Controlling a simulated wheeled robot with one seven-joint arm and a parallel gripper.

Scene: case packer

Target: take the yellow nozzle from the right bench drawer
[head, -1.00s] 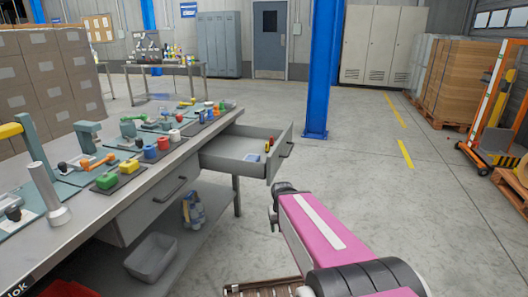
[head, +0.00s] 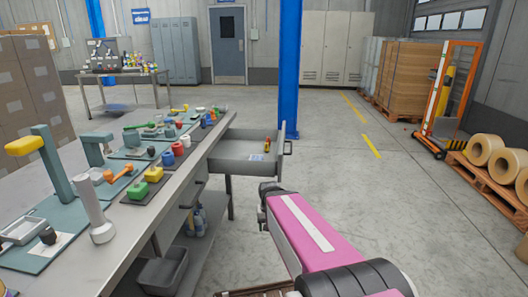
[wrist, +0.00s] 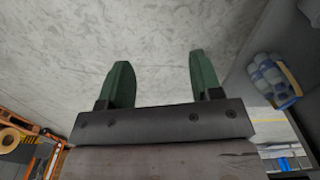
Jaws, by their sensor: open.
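The right bench drawer (head: 238,147) stands pulled open at the far end of the bench. Inside it are a small red and yellow item (head: 267,146) near its right end and a pale bluish item (head: 256,157); they are too small to tell whether one is the nozzle. My gripper, seen in the wrist view (wrist: 158,65), is open and empty, with two green fingers apart over bare floor. In the head view the end of my arm is nearer than the drawer and below it, and the fingers are hard to make out.
The bench top (head: 113,219) at left holds colored blocks, tools and stands. A grey bin (head: 163,270) and bottles (head: 197,221) are under it. A blue post (head: 289,75) stands behind the drawer. Open floor lies to the right, with a pallet of rolls (head: 490,180) beyond.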

